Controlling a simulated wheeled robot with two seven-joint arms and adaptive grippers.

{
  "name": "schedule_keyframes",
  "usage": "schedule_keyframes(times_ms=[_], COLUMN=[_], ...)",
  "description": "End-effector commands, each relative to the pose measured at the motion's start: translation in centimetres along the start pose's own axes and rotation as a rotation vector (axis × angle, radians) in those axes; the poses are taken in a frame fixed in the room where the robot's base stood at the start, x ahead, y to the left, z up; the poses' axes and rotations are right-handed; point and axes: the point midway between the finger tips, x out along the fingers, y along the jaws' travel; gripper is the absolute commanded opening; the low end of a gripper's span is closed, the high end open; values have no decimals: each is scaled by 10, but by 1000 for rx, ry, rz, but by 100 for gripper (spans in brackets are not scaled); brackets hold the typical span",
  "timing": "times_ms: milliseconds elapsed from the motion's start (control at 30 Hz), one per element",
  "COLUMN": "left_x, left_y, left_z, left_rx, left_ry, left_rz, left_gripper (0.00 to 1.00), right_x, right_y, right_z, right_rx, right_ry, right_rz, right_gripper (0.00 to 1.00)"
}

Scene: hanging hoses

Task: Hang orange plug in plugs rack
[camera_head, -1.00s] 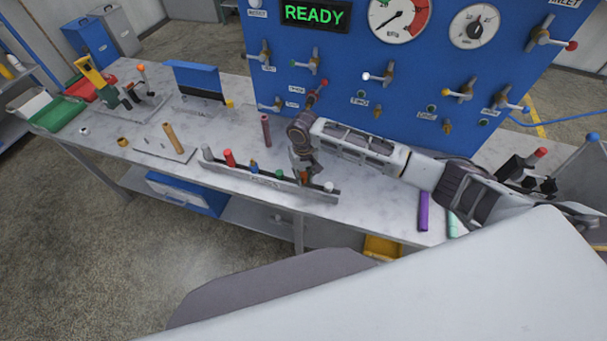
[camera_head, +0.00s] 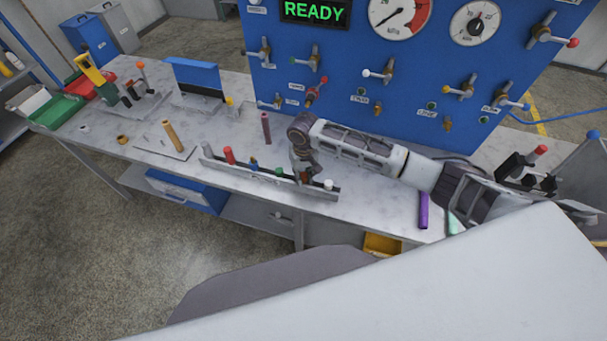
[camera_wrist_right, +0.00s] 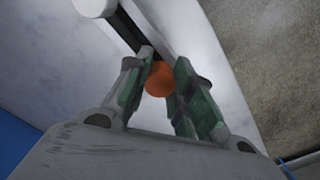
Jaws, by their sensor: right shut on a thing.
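The orange plug (camera_wrist_right: 160,78) is between the two fingers of my right gripper (camera_wrist_right: 164,92), which is shut on it. In the head view my right gripper (camera_head: 304,178) points down at the right part of the plugs rack (camera_head: 215,168), and the plug is mostly hidden there. The rack is a long grey rail on the bench holding a red plug (camera_head: 229,155), a blue one, a green one (camera_head: 278,172) and a white one (camera_head: 328,185) at the right end. I cannot tell how deep the orange plug sits. My left gripper is not in view.
A blue panel (camera_head: 340,70) with valves and gauges stands behind the bench. A purple cylinder (camera_head: 423,210) lies at the bench's front right. A dark red cylinder (camera_head: 266,128) stands behind the rack. An orange-brown cylinder (camera_head: 173,139) is to the left.

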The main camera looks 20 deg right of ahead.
Motion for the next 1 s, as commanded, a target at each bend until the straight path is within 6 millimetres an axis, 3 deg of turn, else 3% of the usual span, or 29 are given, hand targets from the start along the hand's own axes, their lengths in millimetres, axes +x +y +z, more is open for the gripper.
schedule_keyframes(times_ms=[633,667,700,833,1000], left_x=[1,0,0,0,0], left_y=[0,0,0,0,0], left_z=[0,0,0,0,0], left_rx=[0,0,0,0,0], left_ry=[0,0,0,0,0], left_rz=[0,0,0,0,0], left_gripper=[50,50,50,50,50], right_x=[10,10,9,9,9], right_y=[0,0,0,0,0], right_z=[0,0,0,0,0], right_rx=[0,0,0,0,0], right_ry=[1,1,1,1,1], right_rz=[0,0,0,0,0], right_gripper=[1,28,33,49,49])
